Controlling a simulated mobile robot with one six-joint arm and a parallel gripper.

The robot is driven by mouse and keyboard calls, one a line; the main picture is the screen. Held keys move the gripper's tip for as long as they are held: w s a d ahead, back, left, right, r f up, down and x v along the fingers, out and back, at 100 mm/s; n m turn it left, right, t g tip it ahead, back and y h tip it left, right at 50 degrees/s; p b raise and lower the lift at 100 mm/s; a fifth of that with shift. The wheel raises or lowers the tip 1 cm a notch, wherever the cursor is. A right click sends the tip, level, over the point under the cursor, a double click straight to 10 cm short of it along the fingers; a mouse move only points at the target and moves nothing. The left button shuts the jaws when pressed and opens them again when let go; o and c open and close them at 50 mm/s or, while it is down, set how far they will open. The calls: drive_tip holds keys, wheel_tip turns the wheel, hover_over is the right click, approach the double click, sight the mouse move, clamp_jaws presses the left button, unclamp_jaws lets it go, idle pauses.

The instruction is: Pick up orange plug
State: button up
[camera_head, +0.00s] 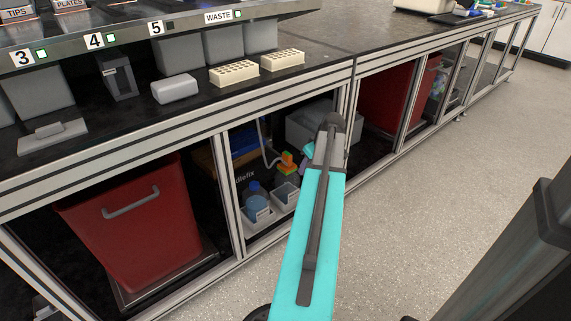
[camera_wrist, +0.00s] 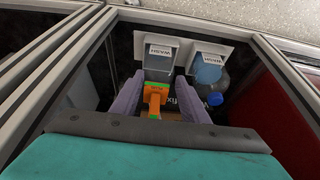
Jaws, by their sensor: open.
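The orange plug (camera_head: 287,159) is in the open cabinet bay under the bench, with a pale hose near it. In the wrist view the orange plug (camera_wrist: 154,94), with green parts beside it, shows between the two grey-purple fingers of my gripper (camera_wrist: 160,82). The fingers are apart, one on each side of the plug. I cannot tell whether either finger touches it. In the head view only a bit of my gripper (camera_head: 308,148) shows beside my arm, to the right of the plug.
A blue-capped bottle (camera_wrist: 215,98) and white labelled bins (camera_wrist: 158,53) are close to the plug. The bay's metal frame posts (camera_head: 232,190) edge the opening. A red bin (camera_head: 130,225) stands in the left bay and a grey box (camera_head: 308,124) behind.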

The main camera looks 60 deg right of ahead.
sight(288, 154)
drive_tip(key=w+d+b, duration=0.2)
drive_tip(key=w+b, duration=0.1)
drive_tip(key=w, duration=0.4)
drive_tip(key=shift+w+d, duration=0.3)
drive_tip(key=shift+w, duration=0.1)
drive_tip(key=shift+w+d+b, duration=0.15)
drive_tip(key=shift+w+b, duration=0.2)
drive_tip(key=shift+w, duration=0.05)
drive_tip(key=shift+w+d+f+b, duration=0.1)
drive_tip(key=shift+w+d+b, duration=0.2)
drive_tip(key=shift+w, duration=0.3)
drive_tip(key=shift+w+d+b, duration=0.15)
drive_tip(key=shift+w+b, duration=0.2)
drive_tip(key=shift+w, duration=0.25)
drive_tip(key=shift+b+x, duration=0.45)
drive_tip(key=shift+x, duration=0.55)
drive_tip(key=shift+w+f, duration=0.3)
drive_tip(key=shift+f, duration=0.05)
drive_tip(key=shift+c, duration=0.2)
clamp_jaws()
